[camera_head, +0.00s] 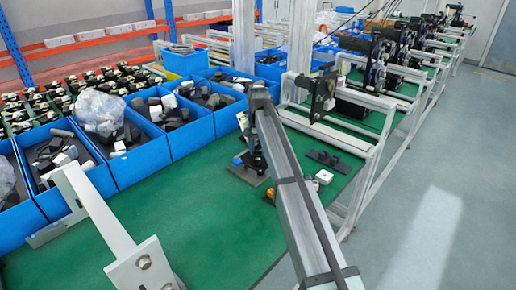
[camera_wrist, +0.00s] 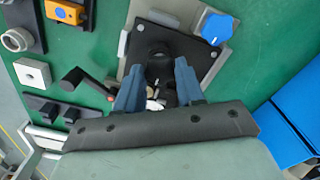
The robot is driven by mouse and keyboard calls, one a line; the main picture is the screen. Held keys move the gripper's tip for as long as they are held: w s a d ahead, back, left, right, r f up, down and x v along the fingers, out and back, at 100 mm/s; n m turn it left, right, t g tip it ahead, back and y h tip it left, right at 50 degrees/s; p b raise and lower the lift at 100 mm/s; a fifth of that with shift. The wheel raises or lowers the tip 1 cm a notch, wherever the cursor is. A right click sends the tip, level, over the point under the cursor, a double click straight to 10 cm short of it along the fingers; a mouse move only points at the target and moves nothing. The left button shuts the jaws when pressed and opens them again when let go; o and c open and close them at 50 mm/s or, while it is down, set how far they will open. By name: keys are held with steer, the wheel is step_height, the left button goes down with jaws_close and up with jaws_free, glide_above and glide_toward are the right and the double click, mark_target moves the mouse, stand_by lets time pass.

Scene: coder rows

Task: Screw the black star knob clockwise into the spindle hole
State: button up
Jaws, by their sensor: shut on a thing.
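In the wrist view my gripper (camera_wrist: 158,72) has its two blue-grey fingers on either side of a dark round part, which looks like the black star knob (camera_wrist: 159,66). It is closed on this part over a black square plate (camera_wrist: 150,38). The fingers and the knob hide the spindle hole, so I cannot tell how deep the knob sits. A blue star knob (camera_wrist: 216,27) is at the plate's upper right corner, apart from the fingers. In the head view my arm hides most of the black fixture (camera_head: 243,173) on the green bench.
In the wrist view an orange box (camera_wrist: 65,11), a grey ring (camera_wrist: 16,40), a white block (camera_wrist: 32,73) and a black lever (camera_wrist: 73,76) lie left of the plate. Blue bins (camera_head: 133,150) line the bench's left side. The green bench (camera_head: 215,225) is clear in front.

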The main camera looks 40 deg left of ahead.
steer(key=shift+f, duration=0.4)
stand_by(0.5)
steer(key=m, duration=0.6)
steer(key=shift+m, duration=0.3)
steer(key=m, duration=0.5)
steer(key=shift+m, duration=0.4)
steer(key=m, duration=0.6)
steer(key=shift+w+a+m, duration=0.1)
steer(key=shift+m, duration=0.2)
steer(key=m, duration=0.6)
